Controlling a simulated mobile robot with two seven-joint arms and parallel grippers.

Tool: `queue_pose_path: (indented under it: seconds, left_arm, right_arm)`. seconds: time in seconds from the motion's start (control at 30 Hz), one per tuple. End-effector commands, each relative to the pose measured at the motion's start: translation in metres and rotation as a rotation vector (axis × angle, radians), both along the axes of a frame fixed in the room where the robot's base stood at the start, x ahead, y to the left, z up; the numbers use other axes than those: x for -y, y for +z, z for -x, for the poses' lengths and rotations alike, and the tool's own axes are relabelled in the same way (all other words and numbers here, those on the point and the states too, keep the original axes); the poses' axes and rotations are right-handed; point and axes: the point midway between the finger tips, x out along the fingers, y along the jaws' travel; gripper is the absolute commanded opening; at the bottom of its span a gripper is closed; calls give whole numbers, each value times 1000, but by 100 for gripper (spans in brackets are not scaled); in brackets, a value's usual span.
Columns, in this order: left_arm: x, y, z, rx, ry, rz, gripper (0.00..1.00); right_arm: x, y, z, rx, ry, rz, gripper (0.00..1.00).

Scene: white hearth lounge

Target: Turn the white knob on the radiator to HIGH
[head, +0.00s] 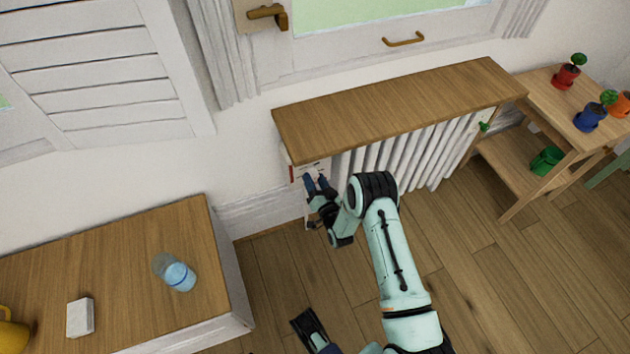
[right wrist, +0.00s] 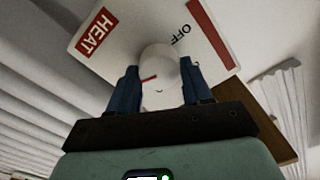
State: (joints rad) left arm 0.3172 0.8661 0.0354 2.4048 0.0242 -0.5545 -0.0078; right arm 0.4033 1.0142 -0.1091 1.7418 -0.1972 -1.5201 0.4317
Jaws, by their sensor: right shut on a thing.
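The white knob (right wrist: 160,66) sits on a white panel (right wrist: 120,35) at the radiator's left end. The panel carries a red HEAT label and the word OFF. A short red mark shows on the knob's face; which setting it points to I cannot tell, and no HIGH marking is readable. My right gripper (right wrist: 159,88) is shut on the knob, one blue finger on each side. In the head view my right gripper (head: 318,182) reaches the panel and hides the knob. A dark part of my left gripper (head: 309,322) shows at the bottom edge, its jaws unclear.
The radiator (head: 408,160) stands under a wooden shelf (head: 395,100), with a green valve (head: 484,127) at its right end. A cabinet (head: 110,260) at left holds a glass (head: 180,276), a white block (head: 80,318) and a yellow mug (head: 12,333). A plant stand (head: 530,150) is at right.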

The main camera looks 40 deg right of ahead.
Motion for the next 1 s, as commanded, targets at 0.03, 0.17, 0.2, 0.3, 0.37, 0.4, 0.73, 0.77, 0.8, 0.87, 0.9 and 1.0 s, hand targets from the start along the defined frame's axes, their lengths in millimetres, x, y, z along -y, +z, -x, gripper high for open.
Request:
queue_pose_path:
  seconds: [0.03,0.17,0.2,0.3,0.37,0.4,0.73,0.77,0.8,0.87,0.9,1.0]
  left_arm:
    - [0,0,0,1,0,0,43]
    - [0,0,0,0,0,0,43]
    - [0,0,0,0,0,0,43]
    - [0,0,0,0,0,0,43]
    - [0,0,0,0,0,0,43]
    - [0,0,0,0,0,0,43]
    - [1,3,2,-6,-3,4,43]
    - [2,4,4,-9,-4,5,43]
    - [3,5,6,-15,-7,7,43]
    - [5,9,10,-24,-11,12,43]
    - [6,11,12,-31,-14,16,43]
    - [10,16,19,-50,-21,25,43]
  right_arm:
    - [-2,0,-1,2,3,-6,18]
    - [-2,0,-1,2,3,-6,19]
    - [-2,0,-1,2,3,-6,19]
    - [-2,0,0,2,3,-5,68]
    - [-2,0,0,1,2,-4,74]
    - [-1,0,0,1,2,-4,74]
    - [-2,0,8,-2,0,-2,74]
    - [-3,0,11,-2,-1,-2,74]
    - [-5,0,17,-4,-1,-2,74]
    - [-9,0,28,-5,0,-4,74]
    - [-11,0,36,-5,1,-5,74]
    - [-19,1,59,-5,1,-5,74]
